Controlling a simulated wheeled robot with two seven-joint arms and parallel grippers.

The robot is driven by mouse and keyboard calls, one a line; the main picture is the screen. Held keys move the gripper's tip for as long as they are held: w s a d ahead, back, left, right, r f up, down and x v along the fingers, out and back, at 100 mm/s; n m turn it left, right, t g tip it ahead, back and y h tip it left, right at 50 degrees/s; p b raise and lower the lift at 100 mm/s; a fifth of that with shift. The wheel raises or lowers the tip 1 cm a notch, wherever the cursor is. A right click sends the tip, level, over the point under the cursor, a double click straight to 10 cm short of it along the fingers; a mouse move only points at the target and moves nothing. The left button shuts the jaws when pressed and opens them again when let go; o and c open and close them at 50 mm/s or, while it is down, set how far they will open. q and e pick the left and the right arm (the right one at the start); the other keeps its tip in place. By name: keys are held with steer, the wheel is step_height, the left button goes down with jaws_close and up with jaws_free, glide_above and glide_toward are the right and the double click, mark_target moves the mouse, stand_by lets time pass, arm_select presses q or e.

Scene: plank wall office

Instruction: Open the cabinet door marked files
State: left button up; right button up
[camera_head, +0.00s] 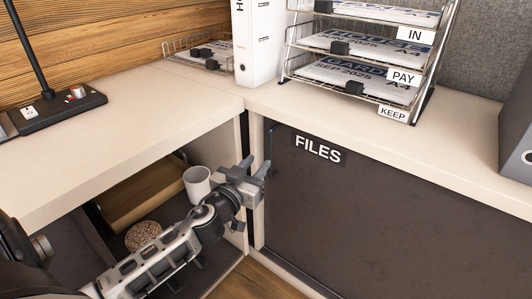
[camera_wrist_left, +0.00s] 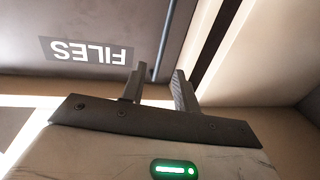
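The dark grey cabinet door (camera_head: 390,215) has a white-lettered FILES label (camera_head: 319,149) near its top left. The door looks shut. In the left wrist view the label (camera_wrist_left: 87,51) appears upside down. A thin upright bar handle (camera_wrist_left: 164,42) runs along the door near its edge. My left gripper (camera_head: 258,165) is at the left edge of the door, by the frame post. In the left wrist view its two fingers (camera_wrist_left: 160,75) are apart, with the bar lined up between them and nothing gripped. I cannot tell how far the fingertips are from the bar. My right gripper is not in view.
The open compartment at left holds a white cup (camera_head: 198,184), a round speckled item (camera_head: 143,235) and a wooden box (camera_head: 140,198). Above, the pale counter (camera_head: 195,98) carries a paper rack (camera_head: 360,62), a white binder (camera_head: 258,45) and a lamp base (camera_head: 58,108).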

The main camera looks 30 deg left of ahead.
arm_select(q)
steer(key=w, duration=0.6)
steer(key=shift+a, duration=0.35)
jaws_close()
